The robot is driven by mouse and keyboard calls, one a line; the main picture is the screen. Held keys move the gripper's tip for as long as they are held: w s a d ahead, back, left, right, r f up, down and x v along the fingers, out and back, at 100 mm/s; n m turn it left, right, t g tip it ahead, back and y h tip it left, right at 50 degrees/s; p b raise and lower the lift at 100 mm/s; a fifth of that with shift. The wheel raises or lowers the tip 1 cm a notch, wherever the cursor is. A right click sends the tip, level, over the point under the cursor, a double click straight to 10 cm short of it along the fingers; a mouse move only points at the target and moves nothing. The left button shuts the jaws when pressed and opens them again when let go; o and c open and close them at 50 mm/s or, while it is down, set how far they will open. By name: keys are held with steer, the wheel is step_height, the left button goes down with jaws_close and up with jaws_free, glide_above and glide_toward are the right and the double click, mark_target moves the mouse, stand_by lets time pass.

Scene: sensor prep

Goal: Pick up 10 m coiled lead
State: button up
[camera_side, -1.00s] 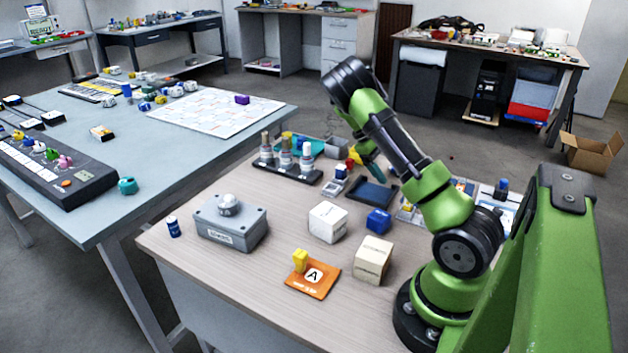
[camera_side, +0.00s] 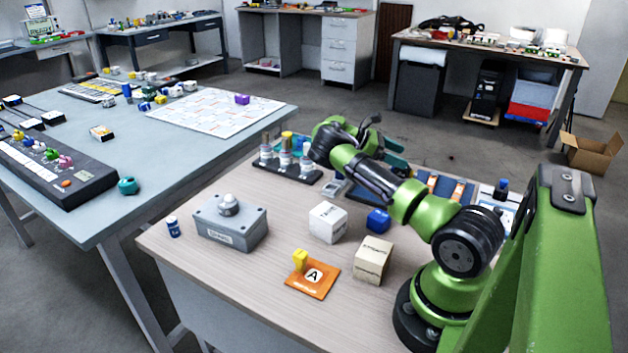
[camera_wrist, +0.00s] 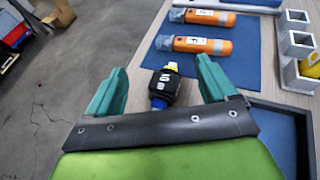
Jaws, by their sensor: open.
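The 10 m coiled lead (camera_wrist: 164,88) is a small black bundle with a pale label, a yellow end and a blue end. It lies on the wood-topped table in the wrist view. My gripper (camera_wrist: 161,65) is open, with one teal finger on each side of the lead and a gap to both. The fingers appear nearer the camera than the lead; I cannot tell how far above it they are. In the side view, my gripper (camera_side: 385,143) is low over the far part of the table, and my arm hides the lead.
Two orange cylinders (camera_wrist: 202,45) lie on a blue mat (camera_wrist: 170,62) beyond the fingers. A grey holder (camera_wrist: 297,45) stands right; a dark blue tray (camera_wrist: 290,120) is close by the right finger.

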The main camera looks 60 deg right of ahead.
step_height(320, 180, down, 3)
steer(key=shift+r, duration=0.1)
steer(key=shift+f+x, duration=0.2)
steer(key=shift+x, duration=0.95)
steer(key=shift+s+d+f, duration=0.15)
steer(key=shift+s, duration=0.15)
steer(key=c, duration=1.1)
